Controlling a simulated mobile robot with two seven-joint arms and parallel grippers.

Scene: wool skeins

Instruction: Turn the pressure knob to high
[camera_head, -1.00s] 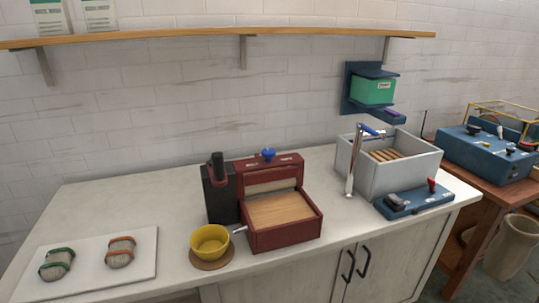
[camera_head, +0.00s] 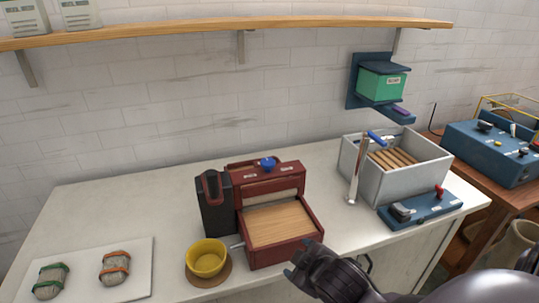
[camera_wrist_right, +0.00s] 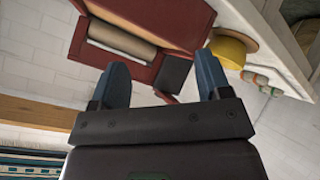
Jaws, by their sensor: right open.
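A dark red press-like machine (camera_head: 275,248) with a wooden bed (camera_head: 283,224) stands on the counter. A blue knob (camera_head: 267,164) sits on its top, between small white labels too small to read. I cannot tell which way the knob points. My right gripper (camera_head: 298,262) is in front of the machine's lower right corner, well below and apart from the knob. In the right wrist view its two blue fingers (camera_wrist_right: 163,82) are spread with nothing between them, and the red machine (camera_wrist_right: 140,40) lies beyond them. My left gripper is not in view.
A black holder (camera_head: 216,207) stands against the machine's left side. A yellow bowl (camera_head: 206,260) is at the front left. A grey basin (camera_head: 382,180) and a blue control box (camera_head: 420,210) are to the right. A shelf (camera_head: 200,34) runs above.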

